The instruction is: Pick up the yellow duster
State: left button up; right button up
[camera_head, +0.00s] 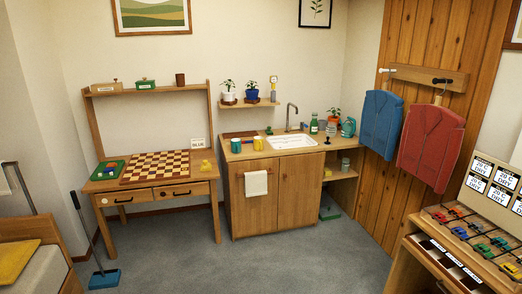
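A small yellow item (206,165) lies on the right end of the wooden desk (150,186), beside the chessboard; it may be the yellow duster, but it is too small to tell. A larger flat yellow cloth or cushion (14,262) lies at the far lower left, on the pale bedding. Neither of my grippers shows in the head view, and nothing is seen touching either yellow thing.
A chessboard (156,167) and green tray (107,170) cover much of the desk. A sink cabinet (278,195) stands to its right. A blue-headed broom (104,279) stands at lower left. A rack of toy cars (480,232) stands at lower right. The grey floor (250,265) between is clear.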

aim_at(206, 165)
jog(key=i+z, duration=0.1)
jog(key=i, duration=1.65)
jog(key=i+u, duration=0.15)
jog(key=i, duration=0.3)
jog(key=i+l+u, duration=0.15)
jog(key=i, duration=0.25)
jog(key=i+l+u, duration=0.15)
jog(key=i, duration=0.3)
jog(key=i+l+u, duration=0.15)
jog(key=i, duration=0.25)
